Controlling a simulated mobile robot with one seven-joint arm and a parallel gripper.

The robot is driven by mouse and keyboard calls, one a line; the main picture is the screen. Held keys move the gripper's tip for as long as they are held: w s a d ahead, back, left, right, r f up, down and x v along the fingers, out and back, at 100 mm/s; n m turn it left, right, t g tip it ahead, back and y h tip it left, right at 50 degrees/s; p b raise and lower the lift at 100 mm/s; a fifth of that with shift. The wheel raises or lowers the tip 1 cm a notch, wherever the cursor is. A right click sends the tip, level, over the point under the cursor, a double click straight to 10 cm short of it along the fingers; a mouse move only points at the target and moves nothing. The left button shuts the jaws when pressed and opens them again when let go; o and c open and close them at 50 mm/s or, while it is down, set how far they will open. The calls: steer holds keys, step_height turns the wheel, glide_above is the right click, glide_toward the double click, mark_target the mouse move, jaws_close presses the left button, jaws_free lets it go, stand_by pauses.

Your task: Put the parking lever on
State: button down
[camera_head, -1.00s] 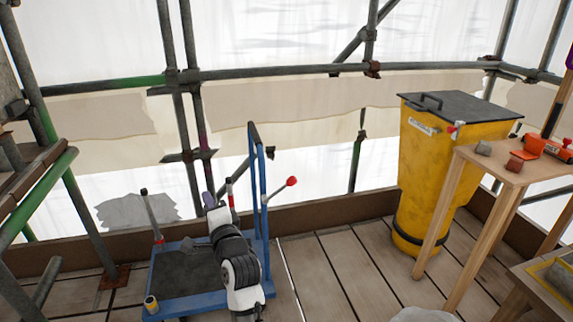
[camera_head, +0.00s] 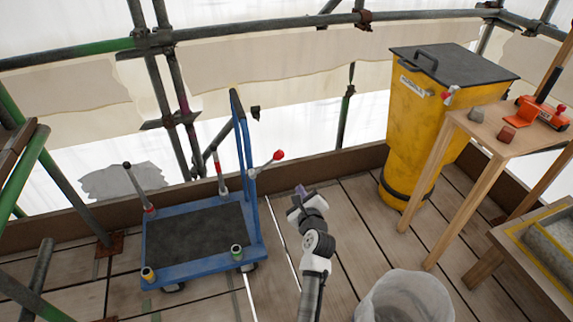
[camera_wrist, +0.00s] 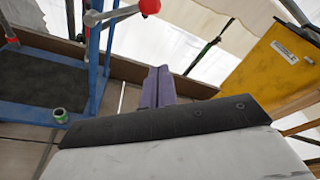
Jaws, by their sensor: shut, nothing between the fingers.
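A blue trolley (camera_head: 182,283) with a dark deck stands on the plank floor at the left. A lever with a red ball knob (camera_head: 278,155) sits at its handle post, sticking out to the right and tilted up. The knob also shows at the top of the wrist view (camera_wrist: 150,6). My gripper (camera_head: 301,191), with purple fingers, is to the right of the trolley, below and right of the red knob and apart from it. In the wrist view the fingers (camera_wrist: 158,85) are together with nothing between them.
Two more upright levers stand on the trolley, one black-knobbed (camera_head: 138,187) and one by the handle (camera_head: 219,174). A yellow bin (camera_head: 425,120), wooden table (camera_head: 500,135) and pale bucket (camera_head: 403,296) stand to the right. Scaffold tubes line the back.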

mark_target(267, 165)
steer(key=w+a+r+p, duration=0.1)
steer(key=w+a, duration=0.3)
steer(key=w, duration=0.6)
steer(key=shift+w+a+p, duration=0.2)
steer(key=shift+w+p, duration=0.2)
steer(key=shift+p, duration=0.4)
steer(key=shift+r, duration=0.1)
